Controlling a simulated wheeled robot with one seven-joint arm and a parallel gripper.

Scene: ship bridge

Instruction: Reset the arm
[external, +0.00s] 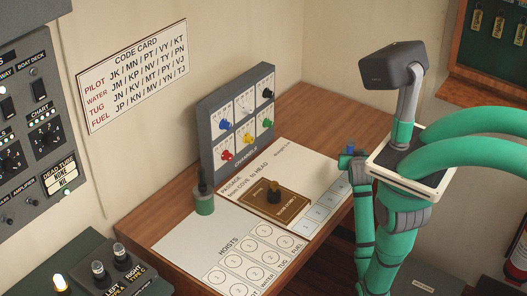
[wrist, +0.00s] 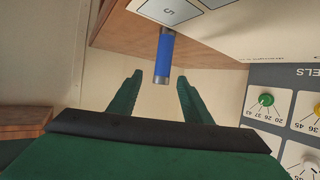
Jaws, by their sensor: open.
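My gripper (wrist: 158,92) shows in the wrist view as two dark green fingers, spread apart and empty. A blue cylinder (wrist: 164,56) with metallic ends shows beyond and between the fingertips, close to a numbered square marked 5. Whether a finger touches it I cannot tell. In the external view a blue piece (external: 344,161) shows beside my green arm (external: 392,225), at the right end of the numbered strip. My arm bends in from the right, and my fingers are hard to make out there.
The grey channels panel (external: 210,170) stands behind. A switch console (external: 85,270) is at lower left.

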